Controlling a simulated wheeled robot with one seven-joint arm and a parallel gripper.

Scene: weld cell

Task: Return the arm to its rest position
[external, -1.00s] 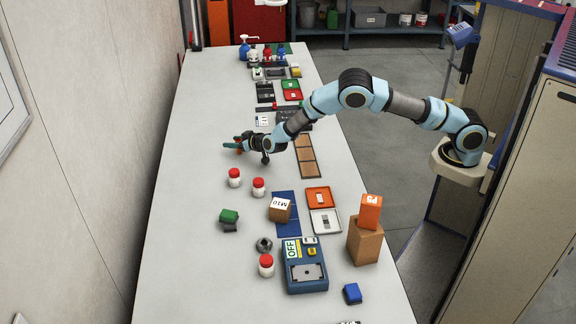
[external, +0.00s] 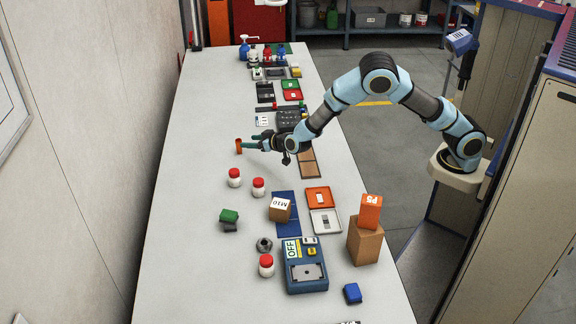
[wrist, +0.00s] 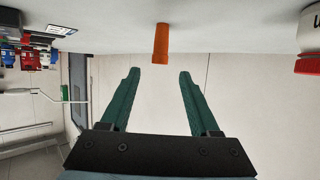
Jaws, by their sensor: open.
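My gripper (external: 250,140) is over the left part of the long table, at the end of my blue and grey arm. Its two green fingers also show in the wrist view (wrist: 158,76), spread apart with nothing between them. An orange cylinder (external: 239,146) stands on the table just beyond the fingertips. In the wrist view the orange cylinder (wrist: 161,44) is ahead of the gap between the fingers, apart from both.
White jars with red lids (external: 234,178) stand nearer the camera. A blue device marked OFF (external: 305,268), a brown block with an orange box (external: 371,212) and trays (external: 320,197) fill the near table. A wall runs along the left.

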